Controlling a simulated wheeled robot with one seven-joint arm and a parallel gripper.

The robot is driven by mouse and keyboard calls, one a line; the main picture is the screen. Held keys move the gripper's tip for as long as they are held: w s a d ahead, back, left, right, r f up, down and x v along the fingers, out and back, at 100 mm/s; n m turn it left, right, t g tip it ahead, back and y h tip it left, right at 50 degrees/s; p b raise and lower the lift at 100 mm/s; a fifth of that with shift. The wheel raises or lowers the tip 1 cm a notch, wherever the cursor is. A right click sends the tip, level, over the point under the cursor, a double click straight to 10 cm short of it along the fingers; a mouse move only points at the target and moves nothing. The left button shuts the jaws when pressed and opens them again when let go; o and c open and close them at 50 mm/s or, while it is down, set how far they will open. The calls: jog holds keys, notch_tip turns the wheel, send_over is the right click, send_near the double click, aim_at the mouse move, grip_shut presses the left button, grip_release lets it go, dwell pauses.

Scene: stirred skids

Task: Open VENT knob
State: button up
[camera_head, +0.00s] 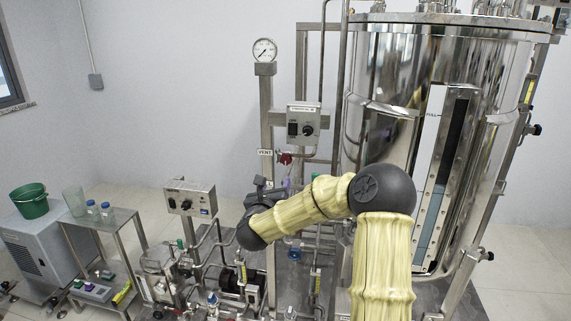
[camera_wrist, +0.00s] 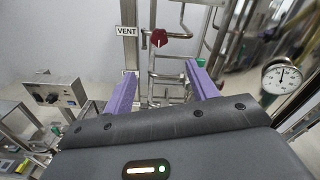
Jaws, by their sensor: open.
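The VENT knob is a small dark red knob (camera_head: 285,158) on a pipe beside the white VENT label (camera_head: 265,152), left of the big steel tank. In the wrist view the red knob (camera_wrist: 158,38) is at the upper middle, with a white mark on it, and the VENT label (camera_wrist: 126,31) is to its left. My gripper (camera_wrist: 162,80) is open, with its two purple fingers apart and nothing between them. The knob appears above the gap between the fingers, apart from them. In the head view my arm hides most of the gripper, and a purple finger shows just below the knob.
A control box (camera_head: 304,122) stands above the knob, with a pressure gauge (camera_head: 264,50) higher on the post. The steel tank (camera_head: 490,110) is close on the right. Pipes and valves crowd the skid below. A side table (camera_head: 112,217) with bottles stands at left.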

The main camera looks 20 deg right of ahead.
aim_at(285, 160)
jog(key=shift+w, duration=0.1)
jog(key=p+x, duration=0.4)
jog(key=x, duration=1.3)
jog(key=shift+w+d+p, duration=0.1)
jog(key=shift+p, duration=0.3)
jog(key=c, duration=1)
